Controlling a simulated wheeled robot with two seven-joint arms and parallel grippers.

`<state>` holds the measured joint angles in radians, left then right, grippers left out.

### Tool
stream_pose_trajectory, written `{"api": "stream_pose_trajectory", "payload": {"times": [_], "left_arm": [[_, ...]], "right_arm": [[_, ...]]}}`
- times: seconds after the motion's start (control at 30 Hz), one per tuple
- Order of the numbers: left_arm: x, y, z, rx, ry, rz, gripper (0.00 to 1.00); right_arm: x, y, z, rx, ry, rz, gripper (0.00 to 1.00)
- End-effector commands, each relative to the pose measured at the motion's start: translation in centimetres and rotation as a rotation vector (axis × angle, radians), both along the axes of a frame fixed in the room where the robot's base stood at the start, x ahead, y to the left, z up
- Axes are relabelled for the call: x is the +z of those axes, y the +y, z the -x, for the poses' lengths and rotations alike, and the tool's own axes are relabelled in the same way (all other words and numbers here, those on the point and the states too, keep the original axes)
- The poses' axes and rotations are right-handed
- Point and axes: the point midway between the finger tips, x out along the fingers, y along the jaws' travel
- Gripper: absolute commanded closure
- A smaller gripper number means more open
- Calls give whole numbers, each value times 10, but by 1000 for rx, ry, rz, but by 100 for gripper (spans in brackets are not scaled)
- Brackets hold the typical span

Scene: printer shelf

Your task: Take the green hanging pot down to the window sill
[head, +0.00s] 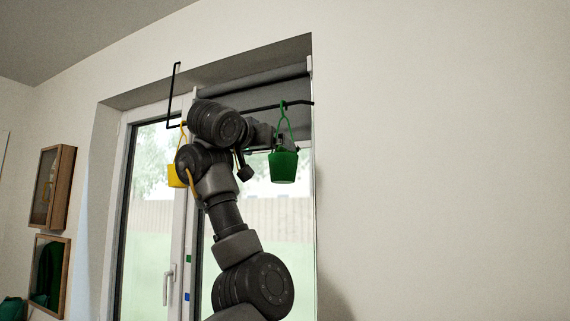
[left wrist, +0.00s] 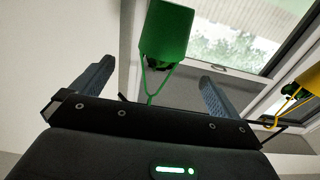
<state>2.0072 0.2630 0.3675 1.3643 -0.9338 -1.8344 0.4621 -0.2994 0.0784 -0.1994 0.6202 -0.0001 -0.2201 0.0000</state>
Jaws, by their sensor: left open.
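The green pot (head: 284,167) hangs by its green hanger (head: 284,118) from a black rod (head: 295,104) in front of the window. My left gripper (head: 272,144) is beside the hanger, just above the pot's rim; the pot partly hides the fingertips. In the left wrist view the green pot (left wrist: 166,30) is at the top, with its hanger between the two open fingers (left wrist: 152,96). I cannot tell whether a finger touches the hanger. The window sill is not clearly in view. My right gripper is not in view.
A yellow pot (head: 176,176) hangs left of my arm; it also shows at the right of the left wrist view (left wrist: 308,78). The window frame (head: 183,225) and handle (head: 168,284) are behind my arm. Wooden wall frames (head: 66,190) are at far left.

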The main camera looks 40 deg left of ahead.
Motion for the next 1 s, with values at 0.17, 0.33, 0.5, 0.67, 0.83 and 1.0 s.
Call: {"api": "stream_pose_trajectory", "payload": {"times": [0.17, 0.33, 0.5, 0.67, 0.83, 1.0], "left_arm": [[5, 9, -29, 1, 6, 0, 0], [2, 14, -43, -1, 3, 2, 0], [1, 15, -45, -1, 2, 2, 0], [8, 22, -57, 0, 5, 2, 0], [9, 32, -75, 1, 6, 1, 0], [6, 36, -89, 0, 3, 1, 0]], "right_arm": [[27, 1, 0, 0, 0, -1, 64], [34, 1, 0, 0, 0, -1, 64], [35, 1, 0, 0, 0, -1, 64], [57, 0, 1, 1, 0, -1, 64], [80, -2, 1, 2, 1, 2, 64], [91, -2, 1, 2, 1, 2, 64]]}}
